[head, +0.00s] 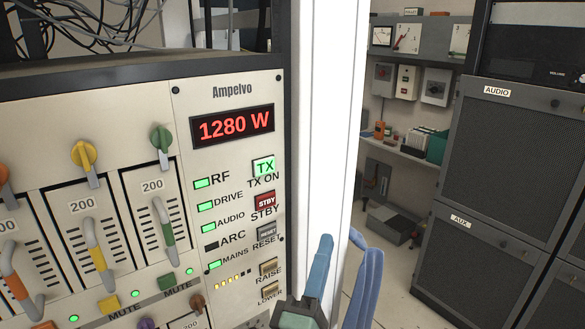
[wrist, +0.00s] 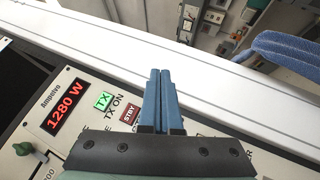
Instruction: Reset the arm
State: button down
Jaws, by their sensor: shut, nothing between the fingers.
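My gripper (head: 326,240) has blue fingers and is shut and empty. In the head view it is at the bottom centre, in front of the white post and right of the transmitter panel. In the wrist view its fingers (wrist: 160,72) lie together, pointing toward the white post. The Ampelvo panel (head: 228,165) has a red display (head: 233,125) reading 1280 W. The TX ON button (head: 264,167) is lit green and the STBY button (head: 265,201) is red. The grey RESET button (head: 267,234) is below them. My gripper appears apart from the buttons.
A white post (head: 325,130) stands just right of the panel. Coloured levers and knobs (head: 83,153) fill the panel's left. A dark AUDIO rack (head: 510,150) stands at the right, with a shelf (head: 410,150) behind.

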jog(key=s+r+m+t, duration=0.1)
jog(key=s+r+m, duration=0.1)
jog(key=r+m, duration=0.65)
jog(key=s+r+m+t, duration=0.1)
jog(key=s+r+m, duration=0.3)
jog(key=r, duration=0.8)
jog(key=s+a+r+m+t+y, duration=0.3)
jog(key=s+r+y, duration=0.3)
jog(key=r, duration=0.6)
jog(key=shift+s+a+m+t+y, duration=0.4)
jog(key=shift+s+a+t, duration=0.3)
jog(key=shift+s, duration=0.3)
jog(key=shift+d, duration=0.1)
